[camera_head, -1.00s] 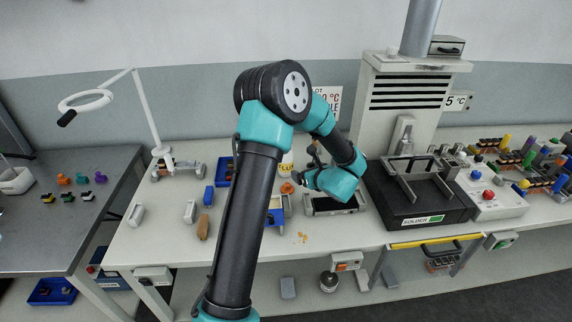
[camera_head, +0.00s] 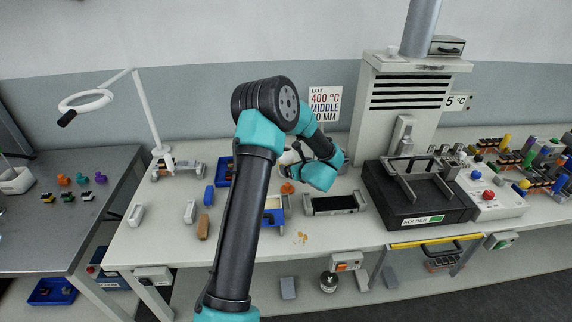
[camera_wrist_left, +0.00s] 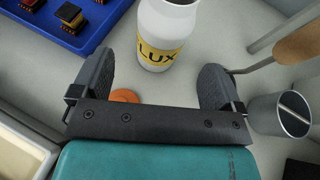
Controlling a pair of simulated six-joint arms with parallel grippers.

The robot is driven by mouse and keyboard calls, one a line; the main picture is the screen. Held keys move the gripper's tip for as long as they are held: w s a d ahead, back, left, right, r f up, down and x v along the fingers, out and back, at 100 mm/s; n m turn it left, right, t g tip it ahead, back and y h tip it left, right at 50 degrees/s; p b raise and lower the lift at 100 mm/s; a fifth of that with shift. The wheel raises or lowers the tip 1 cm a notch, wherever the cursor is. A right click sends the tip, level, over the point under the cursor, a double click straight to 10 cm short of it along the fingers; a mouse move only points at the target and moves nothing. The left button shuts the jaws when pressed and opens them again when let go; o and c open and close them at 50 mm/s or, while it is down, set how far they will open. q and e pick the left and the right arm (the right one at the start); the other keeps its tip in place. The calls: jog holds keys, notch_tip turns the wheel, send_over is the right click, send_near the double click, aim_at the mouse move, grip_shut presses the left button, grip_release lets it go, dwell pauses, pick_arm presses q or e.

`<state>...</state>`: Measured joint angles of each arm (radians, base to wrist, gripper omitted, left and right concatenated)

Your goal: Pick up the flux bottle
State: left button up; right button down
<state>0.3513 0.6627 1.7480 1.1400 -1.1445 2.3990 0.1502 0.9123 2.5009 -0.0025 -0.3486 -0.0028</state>
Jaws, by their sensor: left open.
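The flux bottle (camera_wrist_left: 158,52) is white with a yellow label reading "LUX" and stands upright in the left wrist view; its top is cut off by the frame edge. My left gripper (camera_wrist_left: 156,68) is open, with one finger on each side of the bottle's lower part and the bottle slightly beyond the fingertips. No contact shows. In the head view my left gripper (camera_head: 292,160) is at the back of the bench, and it and the arm hide most of the bottle. My right gripper is not in view.
A blue tray (camera_wrist_left: 100,38) with small connectors lies left of the bottle. A metal cup (camera_wrist_left: 280,114) and a wooden-handled tool (camera_wrist_left: 299,43) stand at the right. An orange piece (camera_wrist_left: 125,96) lies near the left finger. The black solder unit (camera_head: 415,205) stands farther right.

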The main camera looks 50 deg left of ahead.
aim_at(290, 162)
pick_arm(q)
jog(key=shift+x, duration=1.1)
jog(key=shift+a, duration=0.1)
jog(key=shift+w+x, duration=0.2)
jog(key=shift+x, duration=2.3)
jog(key=shift+c, duration=0.4)
jog(key=c, duration=1.1)
jog(key=shift+r, duration=0.3)
notch_tip(290, 162, up, 17)
jog(key=shift+r, duration=0.25)
